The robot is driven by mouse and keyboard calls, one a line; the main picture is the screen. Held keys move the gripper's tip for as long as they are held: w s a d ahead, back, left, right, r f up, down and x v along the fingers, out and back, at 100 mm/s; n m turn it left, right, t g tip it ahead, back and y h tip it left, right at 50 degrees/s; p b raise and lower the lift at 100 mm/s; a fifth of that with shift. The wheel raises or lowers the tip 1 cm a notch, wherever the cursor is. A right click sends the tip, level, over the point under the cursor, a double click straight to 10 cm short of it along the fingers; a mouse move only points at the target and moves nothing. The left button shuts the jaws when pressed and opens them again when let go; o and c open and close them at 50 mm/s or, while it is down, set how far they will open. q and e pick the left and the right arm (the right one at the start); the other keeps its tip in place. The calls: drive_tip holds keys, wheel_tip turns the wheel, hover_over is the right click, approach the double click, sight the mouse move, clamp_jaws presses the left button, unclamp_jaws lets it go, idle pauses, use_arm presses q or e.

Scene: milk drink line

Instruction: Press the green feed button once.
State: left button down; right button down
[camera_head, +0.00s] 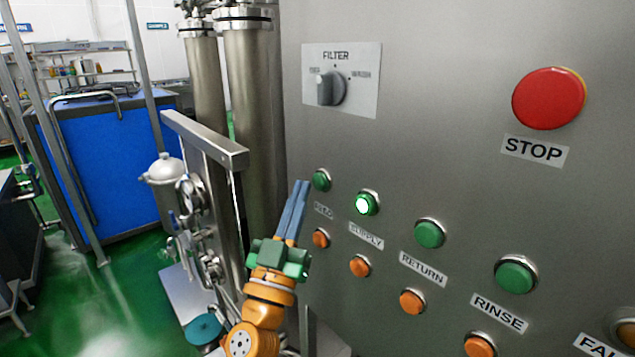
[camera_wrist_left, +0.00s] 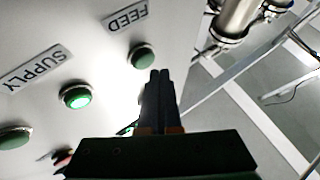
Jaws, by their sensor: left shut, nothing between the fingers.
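The green feed button (camera_head: 321,180) is the leftmost in the upper row on the steel panel, unlit, above the FEED label (camera_head: 324,210). In the left wrist view the feed button (camera_wrist_left: 142,58) sits next to the upside-down FEED label (camera_wrist_left: 127,18). My left gripper (camera_head: 301,184) is shut and empty, its blue fingers pointing up just left of the button. In the left wrist view the closed fingertips (camera_wrist_left: 160,75) show just right of and below the button. I cannot tell how far the tips stand from the panel. My right gripper is not in view.
The lit green supply button (camera_head: 367,203) is right of the feed button, then the return button (camera_head: 430,234) and rinse button (camera_head: 516,275). Orange buttons (camera_head: 321,238) run below. A filter knob (camera_head: 331,89) and red STOP button (camera_head: 549,98) are higher. Steel pipes (camera_head: 251,110) stand left.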

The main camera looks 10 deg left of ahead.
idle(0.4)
use_arm(q)
drive_tip(key=shift+w+d, duration=0.3)
drive_tip(key=shift+w, duration=0.05)
drive_tip(key=shift+w+d, duration=0.25)
drive_tip(key=shift+w, duration=0.05)
idle(0.7)
drive_tip(key=shift+s+a+r, duration=0.1)
idle(0.3)
drive_tip(key=shift+s+a+p, duration=0.4)
drive_tip(key=shift+s+p, duration=0.05)
drive_tip(key=shift+s, duration=0.1)
